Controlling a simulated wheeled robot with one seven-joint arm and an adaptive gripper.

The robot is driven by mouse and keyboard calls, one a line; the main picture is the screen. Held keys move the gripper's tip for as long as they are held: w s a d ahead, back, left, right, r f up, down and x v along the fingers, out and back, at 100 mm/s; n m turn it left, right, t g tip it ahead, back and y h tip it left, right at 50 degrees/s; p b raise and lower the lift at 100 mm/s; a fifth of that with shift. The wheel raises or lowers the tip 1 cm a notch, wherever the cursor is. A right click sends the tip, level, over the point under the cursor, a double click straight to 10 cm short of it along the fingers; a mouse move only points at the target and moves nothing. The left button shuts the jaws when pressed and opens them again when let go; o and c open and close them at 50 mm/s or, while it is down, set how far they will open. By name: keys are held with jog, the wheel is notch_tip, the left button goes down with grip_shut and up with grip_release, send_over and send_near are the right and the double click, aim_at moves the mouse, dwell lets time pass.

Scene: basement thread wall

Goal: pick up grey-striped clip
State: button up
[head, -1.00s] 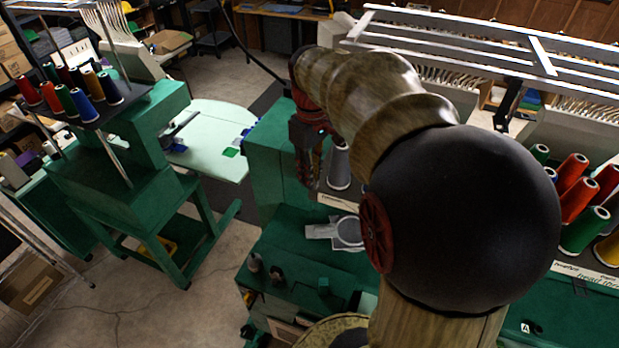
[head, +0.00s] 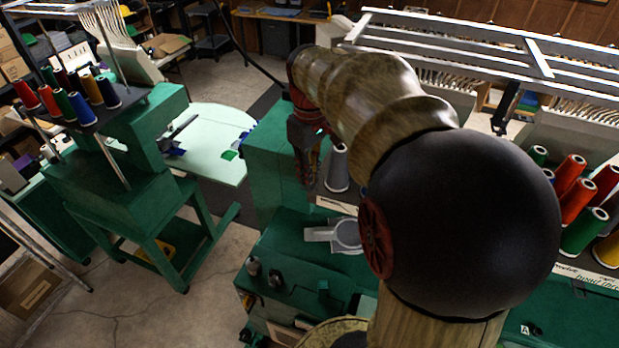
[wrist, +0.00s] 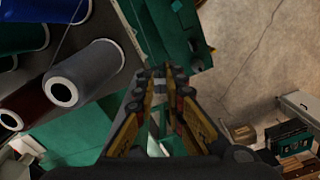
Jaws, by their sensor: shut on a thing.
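My gripper (head: 309,178) hangs at the left end of my arm in the head view, beside a grey thread cone. In the wrist view its two yellow-sided fingers (wrist: 159,82) close from both sides on a small grey piece with pale bands, the grey-striped clip (wrist: 158,94). The clip sits between the fingertips, and the fingers hide much of it. In the head view I cannot make out the clip.
A grey thread cone (head: 338,168) stands just right of my gripper; the wrist view shows several more cones at left. A grey ring-shaped part (head: 346,235) lies on the green machine (head: 285,228) below. Another green machine (head: 110,185) stands left, across open floor.

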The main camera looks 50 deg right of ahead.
jog(key=s+a+r+b, duration=0.3)
jog(key=s+a+r, duration=0.5)
jog(key=s+r, duration=0.3)
jog(key=shift+s+a+r, duration=0.15)
jog(key=shift+s+r, duration=0.05)
jog(key=shift+r, duration=0.25)
jog(key=shift+w+r, duration=0.1)
jog(key=shift+r, duration=0.1)
